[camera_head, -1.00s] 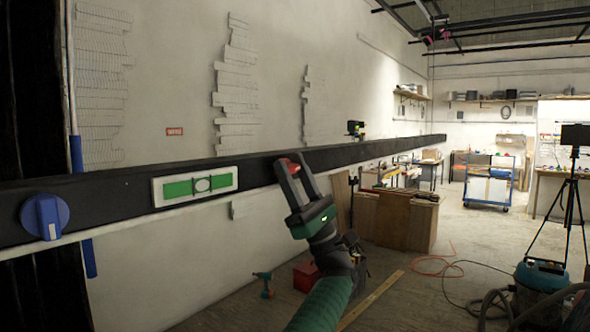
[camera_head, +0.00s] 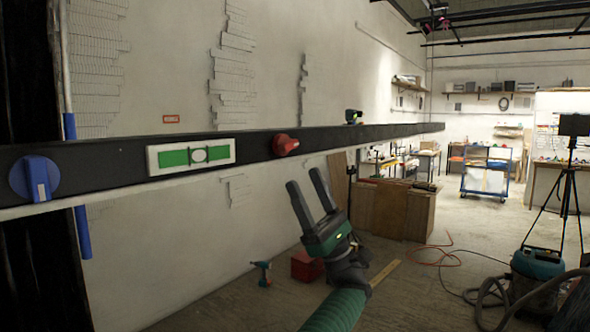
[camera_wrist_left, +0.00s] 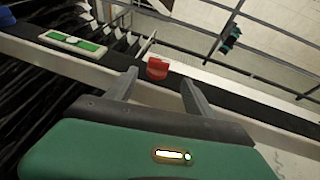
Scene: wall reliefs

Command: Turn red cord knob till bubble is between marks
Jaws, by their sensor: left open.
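A red knob (camera_head: 286,145) sits on the long black bar along the wall; it also shows in the left wrist view (camera_wrist_left: 157,68). Left of it on the bar is a white-framed level with a green vial (camera_head: 191,155). Its pale bubble (camera_head: 199,154) appears to lie between the dark marks, though it is small in view. The level also shows in the left wrist view (camera_wrist_left: 73,42). My left gripper (camera_head: 304,177) is open and empty, below and slightly right of the red knob, apart from it. In the wrist view the knob appears between its fingertips, beyond them. My right gripper is out of view.
A blue knob (camera_head: 36,179) is on the bar's left end. A small device (camera_head: 353,117) stands on the bar further right. A drill (camera_head: 262,272) and a red box (camera_head: 307,266) are on the floor. A vacuum (camera_head: 537,275) and tripod (camera_head: 573,180) stand at the right.

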